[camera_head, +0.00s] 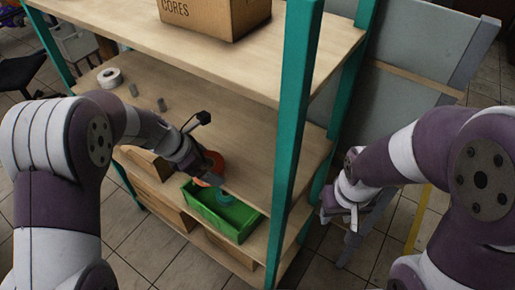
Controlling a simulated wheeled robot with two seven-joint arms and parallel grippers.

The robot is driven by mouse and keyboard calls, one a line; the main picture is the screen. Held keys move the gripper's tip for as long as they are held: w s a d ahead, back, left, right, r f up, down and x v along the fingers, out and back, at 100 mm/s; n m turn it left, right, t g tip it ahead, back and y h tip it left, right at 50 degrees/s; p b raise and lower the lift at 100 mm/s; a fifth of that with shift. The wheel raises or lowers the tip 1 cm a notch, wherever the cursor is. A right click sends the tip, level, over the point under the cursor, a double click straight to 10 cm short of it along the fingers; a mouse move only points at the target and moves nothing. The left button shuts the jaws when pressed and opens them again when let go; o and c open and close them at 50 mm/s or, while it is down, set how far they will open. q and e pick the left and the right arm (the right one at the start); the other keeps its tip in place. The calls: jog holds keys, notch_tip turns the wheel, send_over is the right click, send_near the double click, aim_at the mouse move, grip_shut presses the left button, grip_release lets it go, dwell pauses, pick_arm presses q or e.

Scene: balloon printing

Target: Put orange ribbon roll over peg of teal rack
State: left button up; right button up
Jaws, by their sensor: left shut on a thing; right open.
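The teal rack (298,110) has teal posts and pale wooden shelves. Two short grey pegs (161,104) stand bare on its middle shelf (185,95), left of centre. My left gripper (207,178) is shut on the orange ribbon roll (215,163). It holds the roll at the front edge of the middle shelf, to the right of the pegs and above the green bin. The gripper partly hides the roll, and its hole is not clear. My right gripper (338,212) is open and empty, outside the rack to the right of the front post.
A white roll (109,76) sits on the middle shelf left of the pegs. A cardboard box (215,15) stands on the top shelf. Below are a green bin (205,208) with a teal roll (225,197) and brown boxes (160,200). The middle shelf's right part is clear.

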pick_arm(q)
jog(key=p, duration=0.3)
send_over(258, 160)
jog(key=a, duration=0.2)
jog(key=shift+s+d, duration=0.15)
jog(key=shift+s, duration=0.3)
notch_tip(258, 160, down, 3)
jog(key=shift+f+p, duration=0.1)
jog(key=shift+p, duration=0.25)
jog(key=shift+f, duration=0.2)
jog(key=shift+f, duration=0.15)
jog(key=o, duration=0.7)
jog(key=shift+r, duration=0.4)
jog(key=v, duration=1.1)
jog(key=shift+a+r+b, duration=0.25)
jog(key=shift+a+b, duration=0.05)
jog(key=shift+b, duration=0.05)
